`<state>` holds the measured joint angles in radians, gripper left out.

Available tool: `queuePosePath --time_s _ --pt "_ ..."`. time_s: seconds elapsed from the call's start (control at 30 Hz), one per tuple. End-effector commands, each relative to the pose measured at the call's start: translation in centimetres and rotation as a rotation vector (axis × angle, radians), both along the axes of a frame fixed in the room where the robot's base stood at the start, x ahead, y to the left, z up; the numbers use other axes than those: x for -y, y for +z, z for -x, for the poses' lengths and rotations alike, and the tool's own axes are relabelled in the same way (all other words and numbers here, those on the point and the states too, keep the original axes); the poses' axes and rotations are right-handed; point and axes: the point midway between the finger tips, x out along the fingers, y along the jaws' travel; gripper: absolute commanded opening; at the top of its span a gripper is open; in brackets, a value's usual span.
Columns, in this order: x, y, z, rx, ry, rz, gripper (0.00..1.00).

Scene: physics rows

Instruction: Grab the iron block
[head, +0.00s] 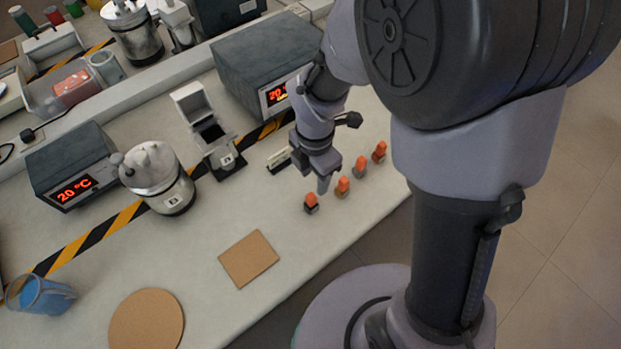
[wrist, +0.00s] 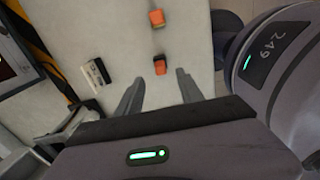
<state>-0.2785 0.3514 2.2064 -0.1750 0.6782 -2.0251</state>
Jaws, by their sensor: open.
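Several small blocks with orange tops stand in a diagonal row near the bench's right edge. The nearest has a dark grey base (head: 311,204); the one after it has a yellowish base (head: 342,187). Two more, with darker reddish bases, stand farther back (head: 360,167) (head: 379,152). I cannot tell for sure which one is iron. My gripper (head: 323,186) hangs low over the row, close to the nearest two. In the wrist view my gripper (wrist: 159,76) is open and empty, with one orange-topped block (wrist: 159,65) just beyond its fingertips and another (wrist: 156,19) farther up.
A small white-and-black holder (head: 279,159) lies left of my gripper. Behind it are an open-lidded device (head: 209,132), a metal pot (head: 159,180) and two display boxes (head: 72,167) (head: 266,66). A square cork mat (head: 248,259) and a round one (head: 146,320) lie in front.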

Motion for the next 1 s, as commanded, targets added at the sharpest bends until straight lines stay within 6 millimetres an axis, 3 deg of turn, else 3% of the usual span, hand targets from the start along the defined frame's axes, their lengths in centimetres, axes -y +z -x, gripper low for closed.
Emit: queuePosePath --time_s 0.03,0.27,0.5,0.7,0.73,0.93,1.0 --pt "0.0 -1.7 0.1 -0.002 -0.001 0.0 0.45" --pt "-0.1 -4.0 0.1 -0.001 -0.002 0.001 0.45" --pt "-0.8 -8.5 0.4 -0.001 -0.003 0.001 0.45" --pt "-0.8 -8.5 0.3 0.001 -0.004 -0.001 0.45" --pt "-0.8 -8.5 0.3 0.001 -0.004 -0.001 0.43" --pt "-0.8 -8.5 0.3 0.001 -0.004 -0.001 0.03" --pt "-0.8 -8.5 0.3 0.001 -0.004 -0.001 0.0"
